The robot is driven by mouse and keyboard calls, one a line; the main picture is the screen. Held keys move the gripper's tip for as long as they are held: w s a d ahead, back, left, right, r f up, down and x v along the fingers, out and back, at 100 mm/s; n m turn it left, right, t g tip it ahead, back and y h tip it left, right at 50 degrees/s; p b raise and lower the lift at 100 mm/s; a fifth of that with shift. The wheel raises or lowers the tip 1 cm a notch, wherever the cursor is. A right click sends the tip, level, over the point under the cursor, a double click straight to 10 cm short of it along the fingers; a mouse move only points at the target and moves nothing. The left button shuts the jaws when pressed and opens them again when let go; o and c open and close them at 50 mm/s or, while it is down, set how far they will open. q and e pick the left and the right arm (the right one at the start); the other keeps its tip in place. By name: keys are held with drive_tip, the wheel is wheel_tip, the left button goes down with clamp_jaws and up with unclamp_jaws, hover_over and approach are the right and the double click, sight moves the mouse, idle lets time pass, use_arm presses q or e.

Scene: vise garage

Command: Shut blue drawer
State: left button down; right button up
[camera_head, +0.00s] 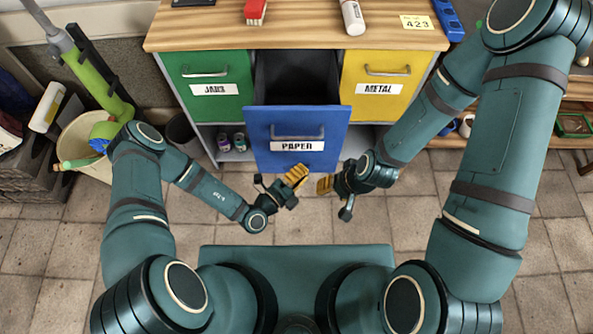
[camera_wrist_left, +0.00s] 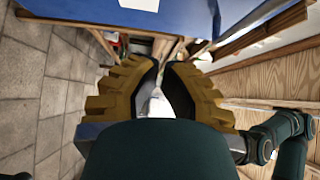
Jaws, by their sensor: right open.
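The blue drawer (camera_head: 297,130), labelled PAPER, is pulled out of the middle of the cabinet. Its dark inside (camera_head: 297,78) shows behind the front. My left gripper (camera_head: 297,176) is just below the drawer front's lower edge. I cannot tell if it touches. In the left wrist view, its yellow fingers (camera_wrist_left: 160,68) show a narrow gap with no object held, under a blue panel (camera_wrist_left: 150,12). How far open they are is unclear. My right gripper (camera_head: 324,185) is open and empty, right of the left one and below the drawer front.
The green drawer (camera_head: 207,74) and yellow drawer (camera_head: 378,75) are closed on either side. A wooden worktop (camera_head: 300,30) holds a red object (camera_head: 255,11) and a white bottle (camera_head: 352,17). A bin (camera_head: 90,140) stands at left. Tiled floor (camera_head: 415,210) is clear in front.

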sight(323, 140)
use_arm(q)
drive_tip(key=x, duration=0.2)
drive_tip(key=w+a+b+x, duration=0.1)
drive_tip(key=x, duration=0.5)
drive_tip(key=shift+w+a+f, duration=0.1)
drive_tip(key=shift+w, duration=0.9)
use_arm(e)
drive_tip(key=shift+w+f, duration=0.2)
drive_tip(key=shift+f, duration=0.65)
use_arm(q)
drive_tip(key=shift+w+b, duration=0.1)
drive_tip(key=shift+b, duration=0.2)
